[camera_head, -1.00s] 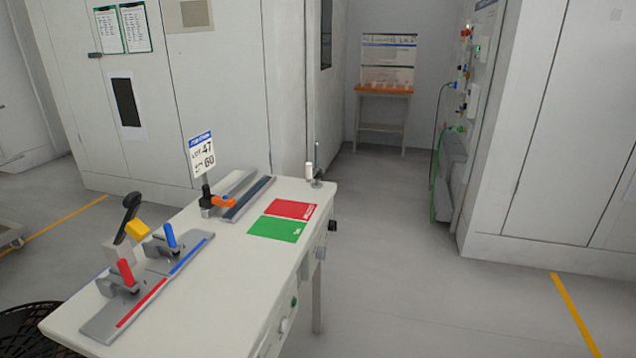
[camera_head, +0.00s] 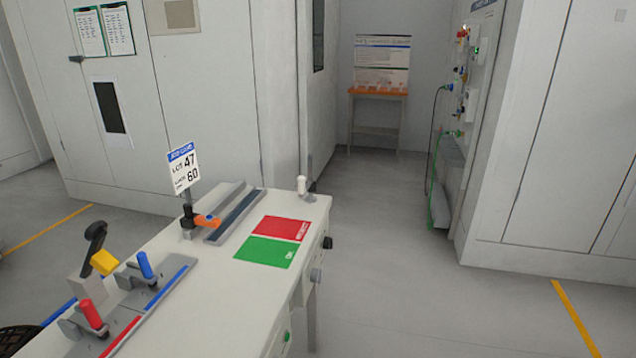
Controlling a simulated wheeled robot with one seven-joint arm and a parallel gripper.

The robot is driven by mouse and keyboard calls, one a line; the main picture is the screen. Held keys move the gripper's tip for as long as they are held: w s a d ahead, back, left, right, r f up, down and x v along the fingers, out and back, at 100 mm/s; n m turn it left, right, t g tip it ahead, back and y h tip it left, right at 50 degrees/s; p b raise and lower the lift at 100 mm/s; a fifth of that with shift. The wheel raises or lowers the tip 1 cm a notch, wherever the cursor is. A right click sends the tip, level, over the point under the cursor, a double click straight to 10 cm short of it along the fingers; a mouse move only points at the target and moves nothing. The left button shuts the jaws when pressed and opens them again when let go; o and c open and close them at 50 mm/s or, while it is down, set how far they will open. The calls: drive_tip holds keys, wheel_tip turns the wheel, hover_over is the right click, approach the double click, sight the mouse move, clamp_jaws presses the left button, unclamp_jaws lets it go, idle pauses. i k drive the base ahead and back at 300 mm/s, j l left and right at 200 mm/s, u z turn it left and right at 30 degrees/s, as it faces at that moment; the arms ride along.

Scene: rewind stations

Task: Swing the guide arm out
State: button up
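I cannot pick out a part that is surely the guide arm. On the white bench (camera_head: 215,290), a grey metal rail (camera_head: 238,215) has a black clamp with an orange handle (camera_head: 207,220) at its left end. A small white upright piece (camera_head: 302,185) stands at the bench's far right corner. In front left is a grey fixture with a red-handled clamp (camera_head: 91,314), a blue-handled clamp (camera_head: 145,265) and a black-handled lever (camera_head: 95,240) beside a yellow block (camera_head: 104,262). My gripper is not in view.
Red (camera_head: 283,228) and green (camera_head: 264,251) mats lie flat on the bench. Tall pale cabinets stand at left and right. Grey floor (camera_head: 385,260) is clear right of the bench, towards an orange-topped table (camera_head: 378,92) at the back.

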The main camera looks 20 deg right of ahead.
sight(303, 188)
drive_tip(key=i+l+z, duration=0.1)
drive_tip(key=i+l, duration=0.9)
drive_tip(key=i, duration=0.15)
drive_tip(key=i+l+z, duration=0.15)
drive_tip(key=i+l, duration=0.35)
drive_tip(key=i, duration=0.1)
